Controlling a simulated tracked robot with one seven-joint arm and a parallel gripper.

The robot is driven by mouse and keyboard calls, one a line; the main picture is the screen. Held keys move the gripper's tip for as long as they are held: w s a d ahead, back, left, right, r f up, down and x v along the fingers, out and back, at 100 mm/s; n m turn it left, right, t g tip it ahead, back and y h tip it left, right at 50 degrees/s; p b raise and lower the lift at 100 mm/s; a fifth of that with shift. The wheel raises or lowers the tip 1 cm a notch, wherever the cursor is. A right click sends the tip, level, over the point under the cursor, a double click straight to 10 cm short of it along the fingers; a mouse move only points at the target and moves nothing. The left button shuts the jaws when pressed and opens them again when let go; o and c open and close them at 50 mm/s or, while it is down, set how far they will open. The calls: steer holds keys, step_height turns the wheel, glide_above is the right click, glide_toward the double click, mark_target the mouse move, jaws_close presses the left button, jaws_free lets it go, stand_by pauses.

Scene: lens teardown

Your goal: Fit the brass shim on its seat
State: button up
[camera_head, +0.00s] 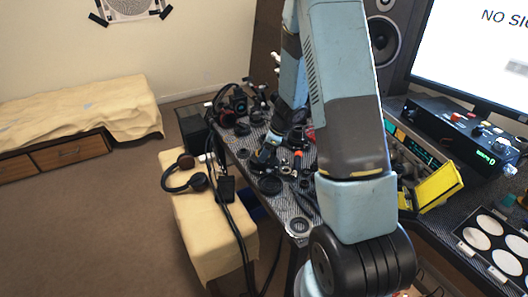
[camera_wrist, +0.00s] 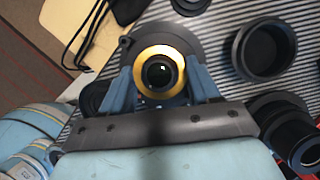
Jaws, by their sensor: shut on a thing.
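The brass shim (camera_wrist: 158,50) is a gold ring in the wrist view, between the two blue fingertips of my gripper (camera_wrist: 159,76). The fingers are shut on its left and right sides. Behind it is a wide black round part (camera_wrist: 190,38), with a dark glossy lens-like centre (camera_wrist: 159,73) showing through the ring. I cannot tell whether the ring touches this part or hangs above it. In the head view my gripper (camera_head: 267,153) is low over the striped table, and the shim is too small to make out.
A black cup-like ring (camera_wrist: 264,50) and a black lens barrel (camera_wrist: 290,132) lie close on the right in the wrist view. The striped table (camera_head: 298,228) is crowded with dark parts. Headphones (camera_head: 184,178) rest on the cream bench (camera_head: 200,235). A yellow part (camera_head: 438,186) stands to the right.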

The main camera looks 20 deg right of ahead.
steer(key=shift+s+f, duration=0.15)
steer(key=shift+f, duration=0.05)
steer(key=o, duration=1.1)
steer(key=shift+s+a+f, duration=0.1)
steer(key=c, duration=0.3)
steer(key=shift+o, duration=1)
steer(key=shift+r, duration=0.75)
steer(key=shift+w+r, duration=0.15)
steer(key=shift+r, duration=0.4)
steer(key=shift+w+r, duration=0.15)
steer(key=shift+r, duration=2.25)
